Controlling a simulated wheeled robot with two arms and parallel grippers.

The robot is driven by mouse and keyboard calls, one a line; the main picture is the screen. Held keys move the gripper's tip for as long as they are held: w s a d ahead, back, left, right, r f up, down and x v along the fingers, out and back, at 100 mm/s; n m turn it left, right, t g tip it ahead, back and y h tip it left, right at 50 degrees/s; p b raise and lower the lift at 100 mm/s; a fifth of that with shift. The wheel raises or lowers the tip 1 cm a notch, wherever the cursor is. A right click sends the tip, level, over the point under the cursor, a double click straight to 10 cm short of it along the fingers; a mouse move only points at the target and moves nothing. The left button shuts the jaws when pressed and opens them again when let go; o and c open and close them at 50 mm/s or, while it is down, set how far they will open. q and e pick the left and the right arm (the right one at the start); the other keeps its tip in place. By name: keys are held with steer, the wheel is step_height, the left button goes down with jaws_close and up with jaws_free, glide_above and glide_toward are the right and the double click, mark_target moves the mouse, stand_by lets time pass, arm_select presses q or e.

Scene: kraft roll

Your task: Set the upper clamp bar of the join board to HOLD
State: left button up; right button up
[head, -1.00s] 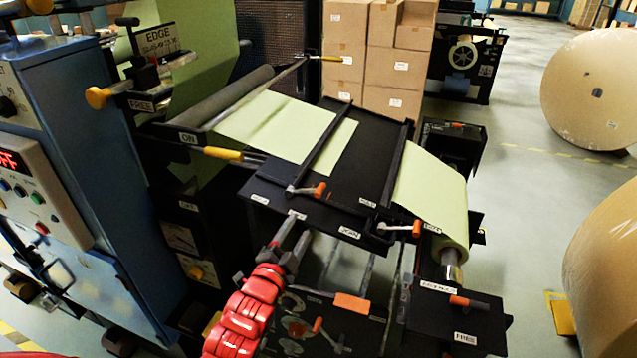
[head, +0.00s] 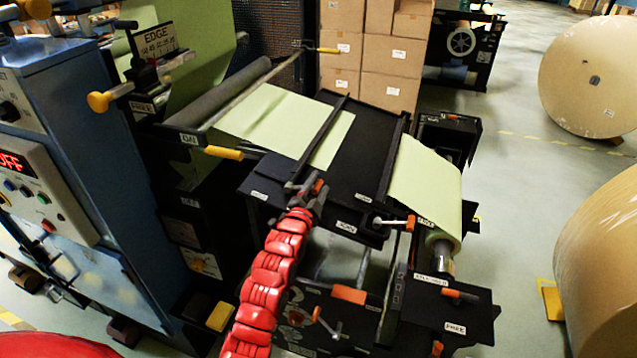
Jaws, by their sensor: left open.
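The join board (head: 358,160) is a dark sloping plate with two dark clamp bars across it. The left clamp bar (head: 322,138) lies over a pale green sheet (head: 270,122). An orange-tipped lever (head: 318,187) sits at its near end. The right clamp bar (head: 394,160) lies by the edge of the green roll sheet (head: 425,175), with its orange-tipped lever (head: 408,223) at its near end. My left gripper (head: 305,186) is open at the left bar's lever, its fingers partly hiding it; I cannot tell whether they touch it. My right gripper is not in view.
A yellow handle (head: 223,153) sticks out left of the board. A blue cabinet (head: 90,150) stands at the left. Below the board are more orange-tipped levers, one at the lower right (head: 460,295). Large kraft rolls (head: 605,250) stand at the right, with clear floor between.

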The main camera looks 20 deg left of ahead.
arm_select(q)
steer(key=shift+w, duration=0.25)
jaws_close()
steer(key=shift+f, duration=0.1)
stand_by(1.2)
